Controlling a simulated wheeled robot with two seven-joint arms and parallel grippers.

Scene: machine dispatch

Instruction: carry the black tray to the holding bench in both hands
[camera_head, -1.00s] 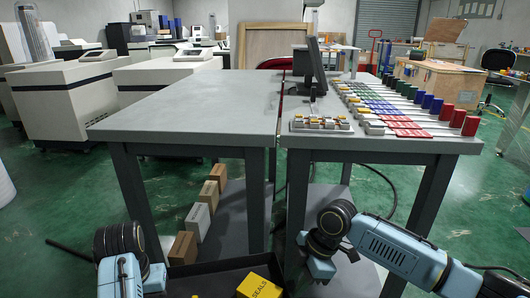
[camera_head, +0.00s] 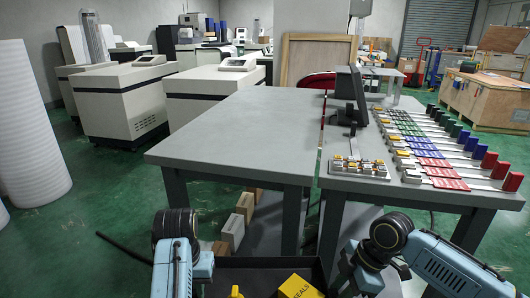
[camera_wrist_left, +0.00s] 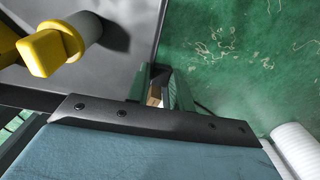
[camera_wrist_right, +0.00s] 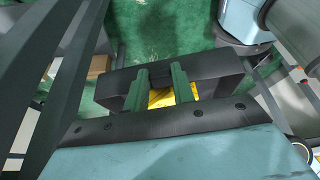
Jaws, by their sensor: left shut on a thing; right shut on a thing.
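The black tray (camera_head: 262,268) is at the bottom middle of the head view, in front of the benches, its near part cut off. It holds a yellow box marked SEALS (camera_head: 298,288) and a small yellow item (camera_head: 236,291). In the left wrist view the yellow item (camera_wrist_left: 50,48) shows beside a pale cylinder. My left gripper (camera_wrist_left: 160,90) is shut on the tray's edge at the left. My right gripper (camera_wrist_right: 162,88) is shut on the tray's wall at the right. A bare grey bench (camera_head: 240,130) stands ahead; no label shows whether it is the holding bench.
A second bench (camera_head: 440,196) joins it at the right, with a monitor (camera_head: 350,95), a parts fixture (camera_head: 360,168) and rows of coloured pieces. Blocks (camera_head: 232,232) sit low under the bare bench. A white roll (camera_head: 30,125) stands left. Green floor is open at left.

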